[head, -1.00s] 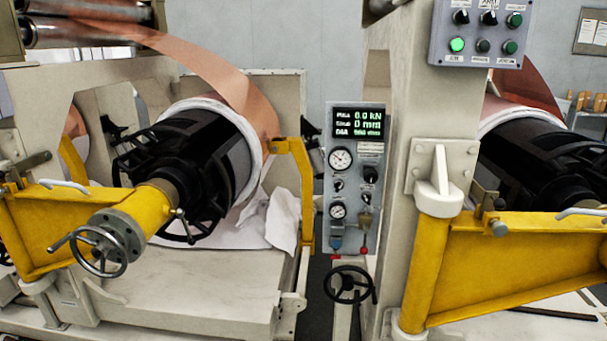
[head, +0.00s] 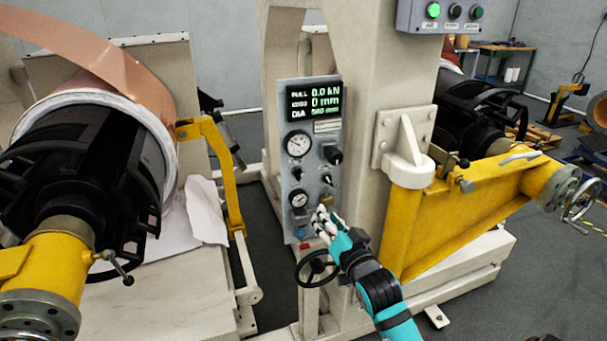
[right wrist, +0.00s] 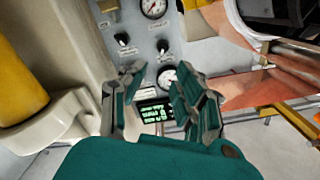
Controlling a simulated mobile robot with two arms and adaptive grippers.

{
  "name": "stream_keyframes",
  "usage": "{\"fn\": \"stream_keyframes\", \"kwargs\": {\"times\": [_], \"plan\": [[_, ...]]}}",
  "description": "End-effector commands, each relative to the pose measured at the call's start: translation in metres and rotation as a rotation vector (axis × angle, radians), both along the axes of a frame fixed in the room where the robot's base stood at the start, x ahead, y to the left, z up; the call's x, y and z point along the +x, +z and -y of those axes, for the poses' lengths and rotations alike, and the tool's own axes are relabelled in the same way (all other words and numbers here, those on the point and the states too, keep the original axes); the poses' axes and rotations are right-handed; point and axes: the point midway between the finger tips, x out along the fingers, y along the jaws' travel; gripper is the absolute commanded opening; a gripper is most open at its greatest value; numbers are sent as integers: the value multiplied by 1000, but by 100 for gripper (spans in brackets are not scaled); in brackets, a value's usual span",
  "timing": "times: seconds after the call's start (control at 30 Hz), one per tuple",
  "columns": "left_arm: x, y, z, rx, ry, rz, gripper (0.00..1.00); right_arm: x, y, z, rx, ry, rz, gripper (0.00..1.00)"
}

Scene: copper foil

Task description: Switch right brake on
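The control panel (head: 315,108) is a grey plate with a lit display (head: 314,100), two round gauges and several black switches. One larger black switch (head: 333,153) is on its right side, with smaller switches (head: 325,180) below. The labels are too small to read, so I cannot tell which switch is the right brake. My right gripper (head: 325,222) is in front of the panel's lower part, below the switches. In the right wrist view (right wrist: 160,95) its fingers are apart with nothing between them, and a black switch (right wrist: 163,46) shows beyond. My left gripper is out of view.
A black handwheel (head: 316,268) sits just below my right gripper. A yellow arm (head: 480,205) on the white machine column (head: 375,90) stands close to the right. A copper foil roll (head: 120,85) is on the left. Grey floor is open at the lower right.

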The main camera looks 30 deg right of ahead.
Motion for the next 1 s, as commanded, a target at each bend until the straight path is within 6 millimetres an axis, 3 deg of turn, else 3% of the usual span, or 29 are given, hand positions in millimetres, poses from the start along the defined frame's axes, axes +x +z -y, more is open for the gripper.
{"fn": "stream_keyframes", "kwargs": {"times": [0.07, 0.23, 0.8, 1.0], "plan": [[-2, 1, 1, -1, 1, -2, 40, 0, 14, 1, 4, -1, 24, 32], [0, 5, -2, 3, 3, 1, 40, 17, 18, 6, 4, -2, 32, 32], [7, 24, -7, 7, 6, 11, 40, 135, 18, 33, 4, -2, 29, 32], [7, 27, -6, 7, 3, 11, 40, 159, 16, 39, 2, -2, 28, 32]]}}
